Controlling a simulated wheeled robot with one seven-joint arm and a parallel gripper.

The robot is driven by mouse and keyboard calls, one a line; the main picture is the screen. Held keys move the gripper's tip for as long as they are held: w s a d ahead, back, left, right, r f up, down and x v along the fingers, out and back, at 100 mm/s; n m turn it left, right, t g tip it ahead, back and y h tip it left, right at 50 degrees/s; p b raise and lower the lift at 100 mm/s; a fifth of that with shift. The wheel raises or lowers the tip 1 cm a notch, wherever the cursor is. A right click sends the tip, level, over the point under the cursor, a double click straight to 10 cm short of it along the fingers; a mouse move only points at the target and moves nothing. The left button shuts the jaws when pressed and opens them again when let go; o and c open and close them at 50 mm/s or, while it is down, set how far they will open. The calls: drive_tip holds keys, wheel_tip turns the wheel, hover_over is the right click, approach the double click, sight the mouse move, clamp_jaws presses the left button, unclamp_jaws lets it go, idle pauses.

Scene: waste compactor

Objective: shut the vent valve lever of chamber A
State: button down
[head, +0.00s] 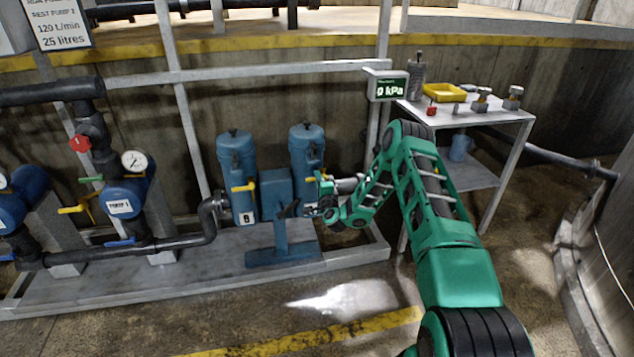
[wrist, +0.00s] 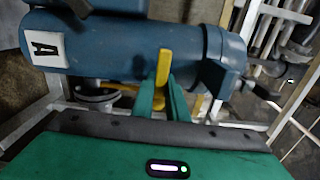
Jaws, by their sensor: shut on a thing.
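Chamber A (head: 307,148) is the right one of two upright blue cylinders in the head view. In the wrist view chamber A (wrist: 120,45) lies sideways, with a white "A" label at its left end. A yellow lever (wrist: 163,68) stands across the chamber's length in the wrist view. My gripper (wrist: 162,92) is shut on this lever, one green finger on each side of it. In the head view my gripper (head: 318,190) is at the front of chamber A, and my arm partly hides the chamber's lower part.
Chamber B (head: 238,165), with its own yellow lever (head: 244,187), stands left of chamber A. A blue stand (head: 277,215) is between and in front of them. A grey rail (head: 250,70) runs behind. A table (head: 465,117) with small items stands at right. A display (head: 388,88) reads 0 kPa.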

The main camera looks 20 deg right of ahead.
drive_tip(key=shift+s+d+f, duration=0.1)
drive_tip(key=shift+d, duration=0.15)
drive_tip(key=c, duration=1.7)
unclamp_jaws()
drive_tip(key=shift+c, duration=0.2)
drive_tip(key=shift+a, duration=0.1)
drive_tip(key=shift+a, duration=0.1)
drive_tip(key=s+a, duration=0.1)
drive_tip(key=s, duration=0.9)
drive_tip(key=shift+a, duration=0.4)
drive_tip(key=shift+s, duration=0.1)
